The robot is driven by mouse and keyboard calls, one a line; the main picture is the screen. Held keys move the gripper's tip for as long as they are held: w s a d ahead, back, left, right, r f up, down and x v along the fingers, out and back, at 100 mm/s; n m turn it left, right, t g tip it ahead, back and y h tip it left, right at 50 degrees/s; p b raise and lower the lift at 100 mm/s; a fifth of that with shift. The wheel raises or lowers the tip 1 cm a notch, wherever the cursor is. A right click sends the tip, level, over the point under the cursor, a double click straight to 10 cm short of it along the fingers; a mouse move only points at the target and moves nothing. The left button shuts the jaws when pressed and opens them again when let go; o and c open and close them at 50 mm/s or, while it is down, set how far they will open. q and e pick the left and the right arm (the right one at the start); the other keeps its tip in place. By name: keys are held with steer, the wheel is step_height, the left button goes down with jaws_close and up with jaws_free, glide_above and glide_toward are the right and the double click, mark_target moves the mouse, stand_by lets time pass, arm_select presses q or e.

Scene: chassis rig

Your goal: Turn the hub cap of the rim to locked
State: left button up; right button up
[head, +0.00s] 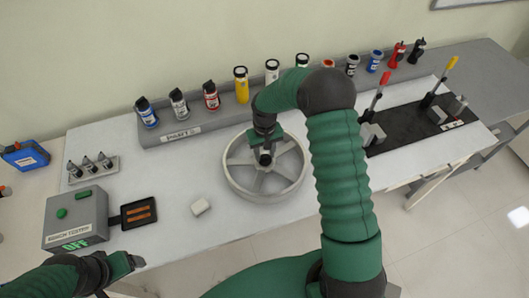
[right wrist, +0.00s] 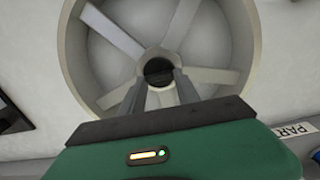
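The grey spoked rim (head: 232,182) lies flat on the white bench, its hub in the middle. In the right wrist view the rim (right wrist: 73,55) fills the upper middle, with the dark hub cap (right wrist: 158,70) at its centre. My right gripper (head: 265,158) points down over the hub. In the right wrist view its two fingers (right wrist: 161,82) stand apart, one on each side of the cap; whether they press on it cannot be told. No lock mark is legible. My left gripper (head: 135,262) is low at the left, away from the rim, its fingers unclear.
Several bottles stand on the back shelf (head: 190,132). A black plate with levered clamps (head: 410,128) is at the right.

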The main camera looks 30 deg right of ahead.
jaws_close()
steer(key=shift+m, duration=0.4)
steer(key=m, duration=0.3)
steer(key=shift+d+m, duration=0.1)
steer(key=shift+m, duration=0.2)
steer(key=m, duration=0.3)
steer(key=shift+r+m, duration=0.1)
steer(key=shift+m, duration=0.2)
steer(key=m+p, duration=0.1)
steer(key=m, duration=0.3)
steer(key=shift+s+d+m, duration=0.1)
steer(key=shift+m, duration=0.2)
steer(key=m+p, duration=0.2)
steer(key=m, duration=0.3)
steer(key=shift+s, duration=0.1)
steer(key=shift+m, duration=0.3)
